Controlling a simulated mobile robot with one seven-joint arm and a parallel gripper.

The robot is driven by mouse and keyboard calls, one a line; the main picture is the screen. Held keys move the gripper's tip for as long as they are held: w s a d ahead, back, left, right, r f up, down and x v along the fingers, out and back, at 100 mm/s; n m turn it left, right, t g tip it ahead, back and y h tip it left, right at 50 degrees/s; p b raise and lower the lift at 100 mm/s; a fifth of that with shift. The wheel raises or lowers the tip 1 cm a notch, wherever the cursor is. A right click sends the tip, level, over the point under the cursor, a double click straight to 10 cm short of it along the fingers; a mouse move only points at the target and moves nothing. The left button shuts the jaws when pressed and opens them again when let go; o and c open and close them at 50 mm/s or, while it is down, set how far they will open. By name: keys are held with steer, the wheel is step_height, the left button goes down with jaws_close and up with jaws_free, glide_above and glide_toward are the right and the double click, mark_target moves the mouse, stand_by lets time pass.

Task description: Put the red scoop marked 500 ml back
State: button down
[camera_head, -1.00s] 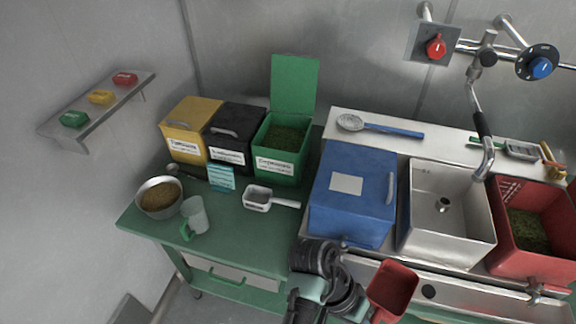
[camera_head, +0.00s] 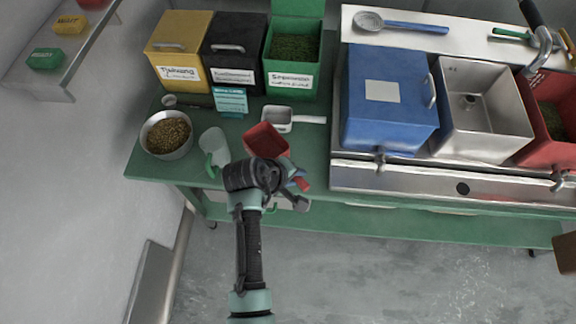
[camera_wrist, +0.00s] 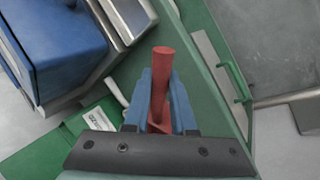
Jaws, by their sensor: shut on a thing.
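The red scoop (camera_head: 266,140) is at the front of the green table (camera_head: 145,165), beside the white scoop and right of the clear jug. My gripper (camera_head: 296,183) is shut on its red handle. In the wrist view the red handle (camera_wrist: 162,75) stands up between my two blue fingers (camera_wrist: 160,105). The scoop's bowl is mostly hidden in the wrist view. I cannot tell whether the scoop touches the table. No 500 ml mark is readable.
A white scoop (camera_head: 277,118), a clear jug with green handle (camera_head: 214,147) and a metal bowl of grain (camera_head: 167,135) stand close by. Yellow (camera_head: 181,50), black (camera_head: 234,52) and open green (camera_head: 292,70) bins stand behind. A blue box (camera_head: 390,100) is to the right.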

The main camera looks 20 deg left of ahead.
step_height(320, 180, down, 6)
stand_by(0.4)
steer(key=shift+a+f, duration=0.1)
steer(key=c, duration=0.7)
jaws_free()
steer(key=shift+c, duration=0.2)
steer(key=v, duration=1.2)
